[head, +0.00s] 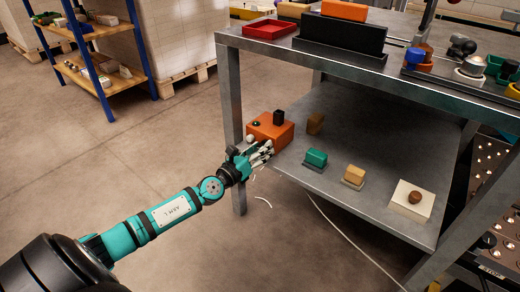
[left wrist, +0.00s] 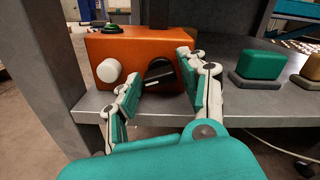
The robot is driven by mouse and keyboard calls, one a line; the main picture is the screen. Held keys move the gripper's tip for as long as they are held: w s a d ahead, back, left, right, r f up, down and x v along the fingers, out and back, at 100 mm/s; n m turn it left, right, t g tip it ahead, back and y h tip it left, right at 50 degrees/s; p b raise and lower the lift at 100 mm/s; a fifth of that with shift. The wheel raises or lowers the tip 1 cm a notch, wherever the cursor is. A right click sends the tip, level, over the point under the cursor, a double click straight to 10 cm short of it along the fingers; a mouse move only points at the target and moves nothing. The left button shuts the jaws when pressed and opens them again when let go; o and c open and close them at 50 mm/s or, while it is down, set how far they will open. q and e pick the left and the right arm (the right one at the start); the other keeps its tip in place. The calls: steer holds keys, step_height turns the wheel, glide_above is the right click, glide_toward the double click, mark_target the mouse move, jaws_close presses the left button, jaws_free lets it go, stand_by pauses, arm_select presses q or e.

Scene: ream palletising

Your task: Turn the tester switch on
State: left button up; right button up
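The orange tester box (head: 272,133) sits at the left front corner of the lower shelf. In the left wrist view the tester box (left wrist: 132,48) shows a white round knob (left wrist: 108,70) and a dark round recess with a black switch lever (left wrist: 160,73). A green button (left wrist: 112,29) is on its top. My left gripper (head: 267,150) is at the front face of the box. In the left wrist view my left gripper (left wrist: 157,75) is open, its fingers on either side of the recess. Whether they touch the lever cannot be told. My right gripper is not in view.
The metal shelf (head: 345,185) also bears a teal block (head: 316,158), a yellow block (head: 354,175) and a white pad with a brown knob (head: 411,199). The table leg (left wrist: 42,75) stands close left of the box. The floor in front is open, with a loose cable.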

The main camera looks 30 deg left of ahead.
arm_select(q)
steer(key=s+a, duration=0.1)
steer(key=s, duration=1.1)
stand_by(0.4)
